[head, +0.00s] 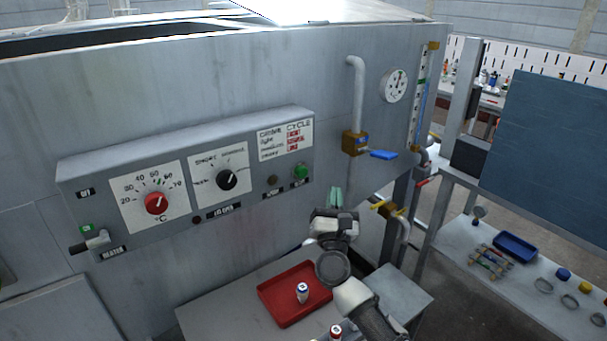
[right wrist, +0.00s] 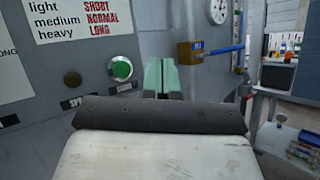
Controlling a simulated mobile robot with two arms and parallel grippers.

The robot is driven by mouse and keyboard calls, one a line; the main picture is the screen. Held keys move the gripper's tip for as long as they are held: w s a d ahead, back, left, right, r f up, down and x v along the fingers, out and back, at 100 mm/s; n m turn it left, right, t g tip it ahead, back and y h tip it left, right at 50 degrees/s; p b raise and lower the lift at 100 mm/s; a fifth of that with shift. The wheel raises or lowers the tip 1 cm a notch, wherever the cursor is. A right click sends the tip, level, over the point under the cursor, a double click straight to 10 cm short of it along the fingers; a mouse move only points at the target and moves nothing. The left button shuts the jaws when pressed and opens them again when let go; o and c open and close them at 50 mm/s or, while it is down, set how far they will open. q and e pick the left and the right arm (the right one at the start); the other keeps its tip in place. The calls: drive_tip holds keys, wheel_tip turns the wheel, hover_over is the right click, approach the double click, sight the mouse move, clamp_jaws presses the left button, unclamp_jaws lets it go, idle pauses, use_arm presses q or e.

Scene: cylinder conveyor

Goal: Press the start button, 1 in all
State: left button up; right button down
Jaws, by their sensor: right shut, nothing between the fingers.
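The green round start button (head: 301,171) sits at the right end of the grey control panel, above a small dark label. In the right wrist view the green button (right wrist: 121,68) shows left of my fingers. My right gripper (head: 336,196) is shut and empty, with its pale green fingertips pointing at the machine front. It is to the right of and a little below the button, apart from it. In the right wrist view the fingertips (right wrist: 159,76) lie together. A dark round button (head: 272,180) sits left of the green one. My left gripper is not in view.
The panel also carries a red dial (head: 156,203), a black dial (head: 227,180) and a heater switch (head: 95,243). A pipe valve with a blue lever (head: 382,154) juts out at the right. A red tray (head: 268,290) holding a small bottle (head: 302,291) lies below.

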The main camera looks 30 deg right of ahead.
sight(302, 173)
drive_tip(key=w+b, duration=0.3)
drive_tip(key=w, duration=0.5)
drive_tip(key=shift+w+a, duration=0.15)
drive_tip(key=shift+a, duration=0.2)
idle(1.7)
drive_tip(key=shift+w+b, duration=0.45)
drive_tip(key=shift+b, duration=0.15)
